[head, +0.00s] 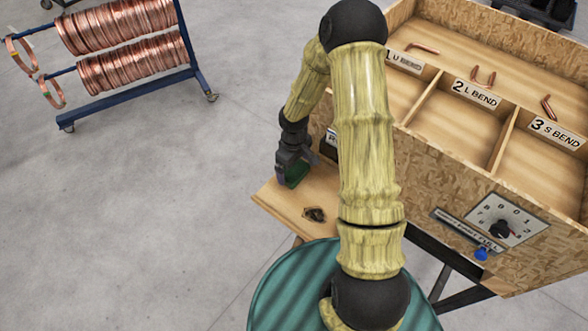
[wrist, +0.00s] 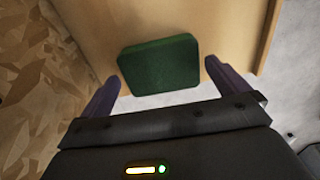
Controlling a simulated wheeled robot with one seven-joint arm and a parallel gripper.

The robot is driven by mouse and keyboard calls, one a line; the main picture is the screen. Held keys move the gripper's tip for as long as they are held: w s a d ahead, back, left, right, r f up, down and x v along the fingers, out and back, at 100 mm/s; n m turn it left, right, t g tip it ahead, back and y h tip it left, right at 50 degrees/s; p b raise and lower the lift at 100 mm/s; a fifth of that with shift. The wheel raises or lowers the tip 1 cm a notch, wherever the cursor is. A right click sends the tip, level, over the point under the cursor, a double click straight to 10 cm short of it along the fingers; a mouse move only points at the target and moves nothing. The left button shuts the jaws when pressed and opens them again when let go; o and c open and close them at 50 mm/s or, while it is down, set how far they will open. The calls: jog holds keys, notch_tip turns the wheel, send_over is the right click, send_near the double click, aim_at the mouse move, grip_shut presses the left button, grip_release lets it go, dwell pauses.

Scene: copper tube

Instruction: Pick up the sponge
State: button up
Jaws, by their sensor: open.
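The sponge (wrist: 160,66) is a dark green block with rounded corners. It lies on the wooden shelf (wrist: 232,20) in front of the crate. In the wrist view it sits ahead of and between the two purple fingers of my gripper (wrist: 159,86), which are apart with nothing held.
A small dark object (head: 315,215) lies on the shelf nearer to me. The wooden crate (head: 440,165) with labelled compartments rises right of the shelf, with a dial (head: 503,225) on its front. A blue rack (head: 135,93) of copper coils stands far left. The floor between is clear.

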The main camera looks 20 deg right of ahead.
jog(key=shift+f, duration=0.75)
jog(key=c, duration=0.8)
